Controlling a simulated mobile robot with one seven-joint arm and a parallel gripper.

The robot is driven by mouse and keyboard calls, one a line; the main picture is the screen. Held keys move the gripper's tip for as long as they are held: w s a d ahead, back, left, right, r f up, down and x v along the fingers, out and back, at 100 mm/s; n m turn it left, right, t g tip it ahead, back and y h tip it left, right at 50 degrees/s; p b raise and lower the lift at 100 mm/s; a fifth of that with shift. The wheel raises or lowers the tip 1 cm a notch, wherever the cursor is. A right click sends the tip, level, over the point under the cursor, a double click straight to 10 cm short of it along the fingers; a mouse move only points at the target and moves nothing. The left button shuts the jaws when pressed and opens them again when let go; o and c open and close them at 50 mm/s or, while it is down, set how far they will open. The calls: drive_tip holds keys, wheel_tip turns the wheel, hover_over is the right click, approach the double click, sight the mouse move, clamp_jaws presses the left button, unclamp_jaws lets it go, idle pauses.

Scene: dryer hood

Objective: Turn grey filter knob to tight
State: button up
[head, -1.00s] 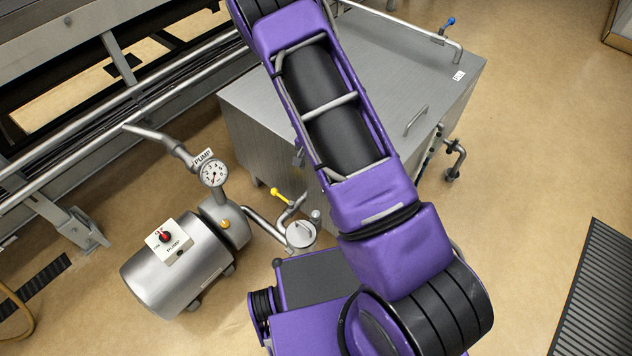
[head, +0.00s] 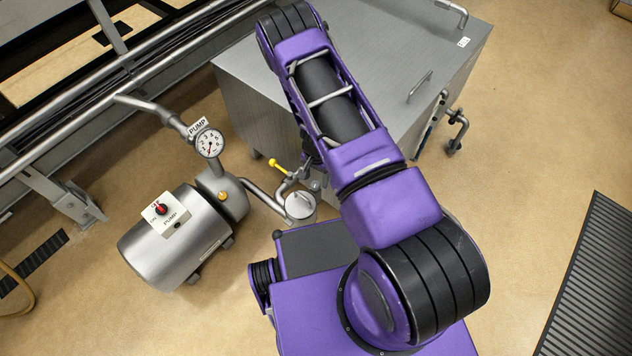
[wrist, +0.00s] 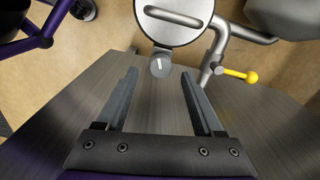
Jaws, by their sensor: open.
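The grey filter knob (wrist: 160,65) is a small round dial with a white pointer line, at the near edge of a round steel filter lid (wrist: 152,26) in the wrist view. The pointer stands nearly straight up in that picture. My gripper (wrist: 158,73) is open and empty, its two dark fingers apart, with the knob showing between and around the level of their tips. I cannot tell the remaining depth between them. In the head view the filter (head: 300,205) stands left of my arm; my gripper is mostly hidden there.
A yellow-handled valve (wrist: 240,75) sits right of the knob on a steel pipe. In the head view the pump (head: 180,245) and gauge (head: 209,143) are to the left. A large steel tank (head: 380,75) stands behind. Open floor lies to the right.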

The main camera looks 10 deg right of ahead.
sight(315, 185)
drive_tip(key=shift+f, duration=1.1)
clamp_jaws()
